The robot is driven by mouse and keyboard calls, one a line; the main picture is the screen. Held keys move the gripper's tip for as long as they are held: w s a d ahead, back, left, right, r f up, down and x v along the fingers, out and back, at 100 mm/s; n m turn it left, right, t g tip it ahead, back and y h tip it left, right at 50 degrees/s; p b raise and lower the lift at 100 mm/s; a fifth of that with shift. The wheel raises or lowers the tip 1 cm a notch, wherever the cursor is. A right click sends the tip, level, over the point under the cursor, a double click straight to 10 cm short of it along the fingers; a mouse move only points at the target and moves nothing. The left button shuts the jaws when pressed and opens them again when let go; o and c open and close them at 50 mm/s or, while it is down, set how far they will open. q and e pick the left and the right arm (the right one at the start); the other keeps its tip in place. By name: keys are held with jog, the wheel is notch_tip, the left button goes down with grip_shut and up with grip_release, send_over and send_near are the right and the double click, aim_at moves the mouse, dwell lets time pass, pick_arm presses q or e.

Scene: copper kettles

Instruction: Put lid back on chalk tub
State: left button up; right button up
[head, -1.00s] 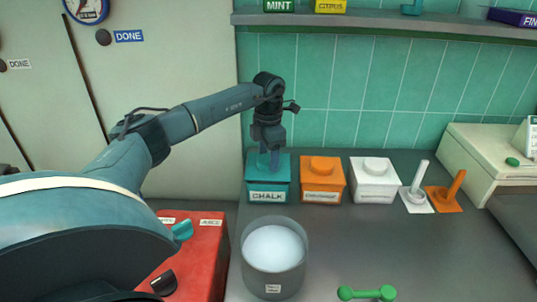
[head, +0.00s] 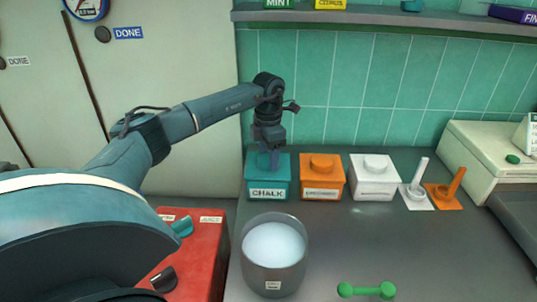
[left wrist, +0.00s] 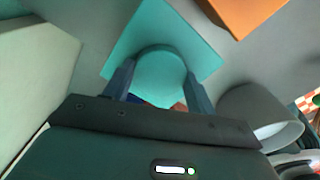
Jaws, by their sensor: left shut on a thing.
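The teal chalk tub (head: 267,193) stands on the grey counter against the tiled wall, its CHALK label facing me. A square teal lid (head: 252,161) is at its top; I cannot tell whether it is fully seated. My left gripper (head: 268,160) points straight down over the tub. In the left wrist view, its two fingers (left wrist: 160,75) are shut on the lid's round knob (left wrist: 162,62), one on each side, with the flat lid (left wrist: 198,48) beyond. The lid hides the inside of the tub. My right gripper is in neither view.
An orange tub (head: 320,185) and a white tub (head: 374,187) stand just to the right. A grey pot (head: 270,280) of pale contents is in front, beside a red box (head: 200,245). A green dumbbell-shaped thing (head: 367,290) lies nearer me. A shelf (head: 400,22) runs above.

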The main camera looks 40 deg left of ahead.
pick_arm(q)
jog(key=shift+f, duration=0.15)
jog(key=o, duration=1.1)
jog(key=shift+c, duration=0.2)
notch_tip(320, 180, up, 8)
jog(key=shift+f+b, duration=0.2)
jog(key=shift+b, duration=0.1)
jog(key=shift+d, duration=0.1)
